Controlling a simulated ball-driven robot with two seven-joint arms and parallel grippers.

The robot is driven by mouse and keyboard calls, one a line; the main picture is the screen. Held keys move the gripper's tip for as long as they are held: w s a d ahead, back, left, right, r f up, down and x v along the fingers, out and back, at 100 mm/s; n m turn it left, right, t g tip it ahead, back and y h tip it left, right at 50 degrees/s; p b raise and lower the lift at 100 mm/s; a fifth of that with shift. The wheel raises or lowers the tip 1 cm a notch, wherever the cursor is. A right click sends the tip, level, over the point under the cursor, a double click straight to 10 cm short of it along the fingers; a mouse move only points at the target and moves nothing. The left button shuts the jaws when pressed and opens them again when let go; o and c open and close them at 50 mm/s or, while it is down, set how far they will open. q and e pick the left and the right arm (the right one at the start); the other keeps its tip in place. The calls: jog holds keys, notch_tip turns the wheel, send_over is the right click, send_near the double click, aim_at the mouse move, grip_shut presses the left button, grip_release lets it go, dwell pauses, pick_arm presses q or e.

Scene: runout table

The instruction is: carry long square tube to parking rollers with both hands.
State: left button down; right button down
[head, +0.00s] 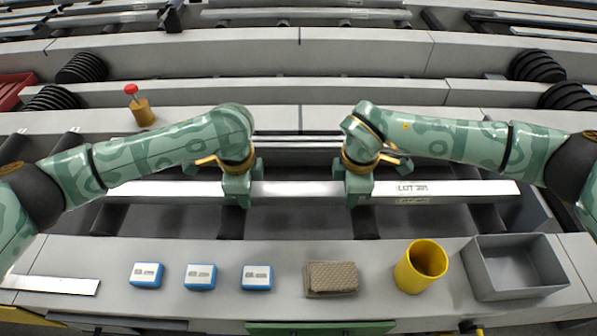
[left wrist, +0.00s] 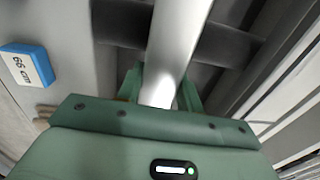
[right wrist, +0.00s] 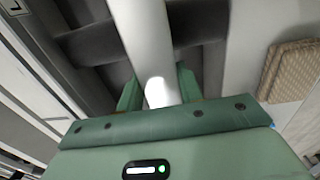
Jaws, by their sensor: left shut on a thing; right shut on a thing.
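The long square tube (head: 300,189) is a bright metal bar lying left to right across the middle of the head view, with a "LOT" marking near its right end. My left gripper (head: 237,192) is shut on it left of its middle, and my right gripper (head: 358,190) is shut on it right of its middle. The tube also runs between the jaws in the left wrist view (left wrist: 176,45) and the right wrist view (right wrist: 148,45). Dark rollers (head: 231,222) show beneath the tube. I cannot tell whether the tube touches them.
On the near ledge are several blue-and-white blocks (head: 200,277), a brown sponge-like block (head: 332,278), a yellow cup (head: 421,266) and an open grey bin (head: 513,267). A red-topped yellow item (head: 140,106) stands at the back left. Black disc stacks (head: 82,68) flank the back rails.

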pick_arm(q)
jog(key=shift+d+f, duration=0.15)
jog(key=shift+d, duration=0.1)
pick_arm(e)
jog(key=shift+a+f, duration=0.1)
jog(key=shift+a, duration=0.1)
pick_arm(q)
jog(key=c, duration=1.3)
grip_release()
jog(key=shift+f, duration=0.25)
jog(key=shift+c, duration=0.2)
pick_arm(e)
jog(key=c, duration=1.3)
grip_release()
jog(key=shift+f, duration=0.2)
jog(key=shift+c, duration=0.2)
pick_arm(q)
jog(key=o, duration=0.4)
jog(key=shift+a, duration=0.1)
pick_arm(e)
jog(key=o, duration=0.4)
pick_arm(q)
jog(key=shift+r, duration=0.1)
pick_arm(e)
jog(key=shift+d, duration=0.1)
pick_arm(q)
jog(key=shift+a, duration=0.1)
